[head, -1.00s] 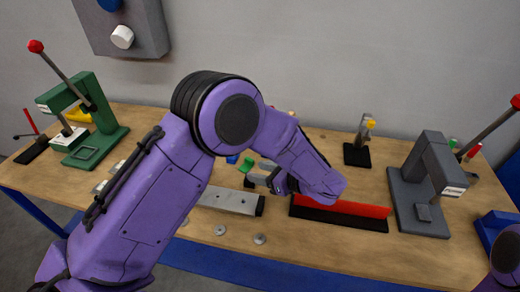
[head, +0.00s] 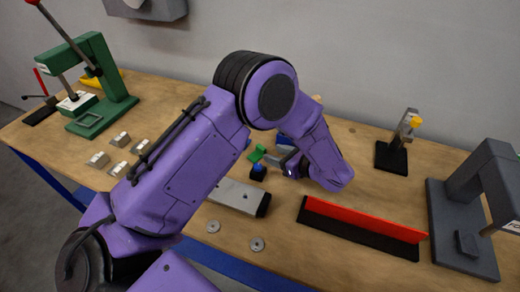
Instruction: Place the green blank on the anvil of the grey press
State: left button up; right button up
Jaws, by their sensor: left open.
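The green blank (head: 258,154) is a small green piece near the middle of the table, just left of my left gripper. My left gripper (head: 279,160) is open, its grey fingers close beside the blank and partly hidden by my purple wrist. I cannot tell whether they touch it. The grey press (head: 490,185) stands at the right edge, partly cut off by the frame. Its anvil (head: 467,243) looks like a small grey block on the base plate, with nothing on it. My right gripper is not in view.
A green press (head: 98,85) stands at the far left. A red bar in a black base (head: 360,222) lies between the blank and the grey press. A black stand with a yellow tip (head: 393,157) is behind. A blue piece (head: 258,170), grey plate (head: 235,196) and small metal blocks (head: 97,160) lie nearby.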

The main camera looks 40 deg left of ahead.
aim_at(263, 148)
pick_arm(q)
jog(key=a+p, duration=0.2)
jog(key=shift+w+a+r, duration=0.1)
jog(key=shift+a+r, duration=0.1)
jog(key=shift+a, duration=0.15)
jog(key=p+x, duration=0.1)
jog(key=x, duration=0.1)
jog(key=shift+a+f, duration=0.2)
jog(key=shift+f, duration=0.05)
jog(key=shift+w+a+f, duration=0.1)
jog(key=shift+a+f, duration=0.1)
grip_shut()
jog(key=shift+r, duration=0.1)
